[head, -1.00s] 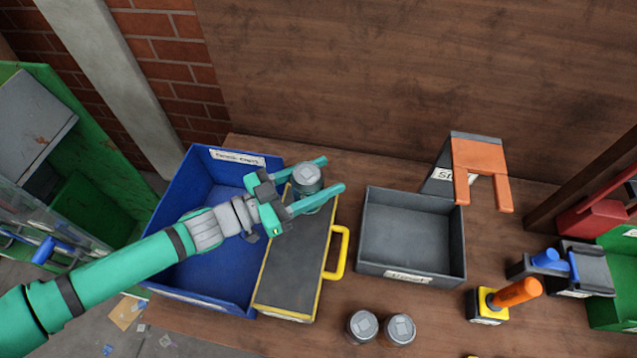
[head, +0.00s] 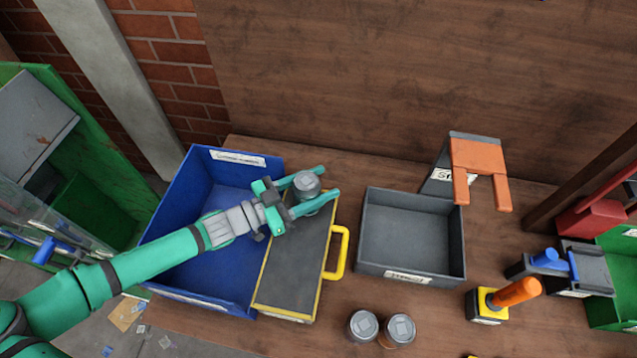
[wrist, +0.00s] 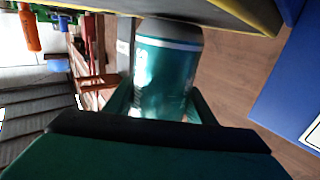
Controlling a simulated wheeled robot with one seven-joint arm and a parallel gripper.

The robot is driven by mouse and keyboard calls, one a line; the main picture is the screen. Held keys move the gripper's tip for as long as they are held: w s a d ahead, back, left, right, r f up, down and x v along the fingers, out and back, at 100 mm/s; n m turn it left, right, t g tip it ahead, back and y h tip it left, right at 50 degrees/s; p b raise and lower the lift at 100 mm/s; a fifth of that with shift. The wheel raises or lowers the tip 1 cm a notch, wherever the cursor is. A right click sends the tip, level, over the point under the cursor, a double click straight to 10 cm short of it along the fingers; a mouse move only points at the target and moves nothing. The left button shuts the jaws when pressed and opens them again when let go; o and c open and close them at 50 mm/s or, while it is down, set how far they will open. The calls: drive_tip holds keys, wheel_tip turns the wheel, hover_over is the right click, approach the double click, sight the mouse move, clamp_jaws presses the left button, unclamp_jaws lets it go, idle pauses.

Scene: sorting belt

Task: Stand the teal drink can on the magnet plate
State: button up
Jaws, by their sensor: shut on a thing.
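The teal drink can (wrist: 165,75) is held upright between the fingers of my gripper (head: 330,181). In the head view, its grey top (head: 307,182) shows between the two teal fingers. The magnet plate (head: 297,250) is a dark slab with yellow edges and a yellow handle on its right side. The can is over the plate's far end. In the wrist view, the can's grey end is close to the yellow-edged plate (wrist: 225,12). I cannot tell whether it touches.
A blue bin (head: 215,262) adjoins the plate on the left. A grey tray (head: 410,270) stands to the right. Two more cans (head: 362,326) (head: 400,329) stand in front. An orange-handled yellow block (head: 487,306) is farther right. Bare table lies between plate and tray.

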drive_tip(key=shift+f, duration=0.15)
drive_tip(key=o, duration=1)
drive_tip(key=shift+a+r, duration=0.2)
drive_tip(key=shift+a, duration=0.05)
drive_tip(key=v, duration=0.7)
drive_tip(key=shift+s, duration=0.1)
